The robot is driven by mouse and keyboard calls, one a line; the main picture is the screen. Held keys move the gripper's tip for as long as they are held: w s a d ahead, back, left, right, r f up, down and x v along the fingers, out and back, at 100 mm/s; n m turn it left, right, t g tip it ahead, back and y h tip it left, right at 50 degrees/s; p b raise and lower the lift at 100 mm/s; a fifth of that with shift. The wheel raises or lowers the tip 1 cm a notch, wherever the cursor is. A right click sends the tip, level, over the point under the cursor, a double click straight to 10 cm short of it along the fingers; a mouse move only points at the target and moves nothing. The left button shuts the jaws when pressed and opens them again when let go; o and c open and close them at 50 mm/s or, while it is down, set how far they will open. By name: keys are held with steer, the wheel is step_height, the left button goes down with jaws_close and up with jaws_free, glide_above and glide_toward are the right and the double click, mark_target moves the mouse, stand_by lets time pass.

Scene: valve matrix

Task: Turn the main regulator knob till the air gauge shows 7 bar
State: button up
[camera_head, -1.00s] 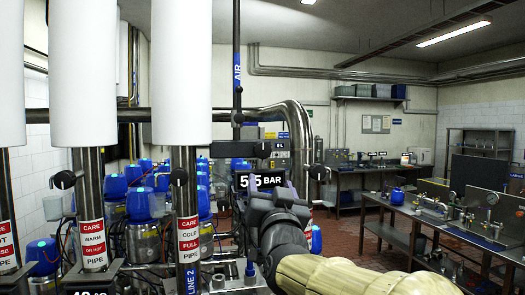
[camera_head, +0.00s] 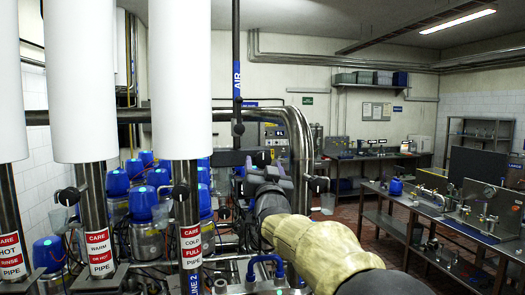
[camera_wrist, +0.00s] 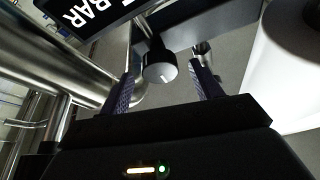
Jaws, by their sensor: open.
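The regulator knob (camera_wrist: 160,67), a dark round knob with a white pointer line, shows in the wrist view just beyond and between my two fingertips. My gripper (camera_wrist: 162,75) is open, one finger on each side of the knob; I cannot tell whether either touches it. The gauge display (camera_wrist: 88,14), black with white letters, shows only "BAR" and part of a digit at the upper left, so its reading is cut off. In the head view my gripper (camera_head: 266,168) hides the knob and the display below the blue AIR label (camera_head: 237,78).
A thick steel pipe (camera_wrist: 60,55) runs close on the left in the wrist view, and a white cylinder (camera_wrist: 285,65) stands on the right. In the head view, white-clad pipes (camera_head: 180,80) stand at the left and a steel bench (camera_head: 415,205) at the right.

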mark_target(263, 162)
steer(key=shift+p+x, duration=0.8)
steer(key=shift+x, duration=1)
steer(key=c, duration=1)
steer(key=shift+o, duration=0.2)
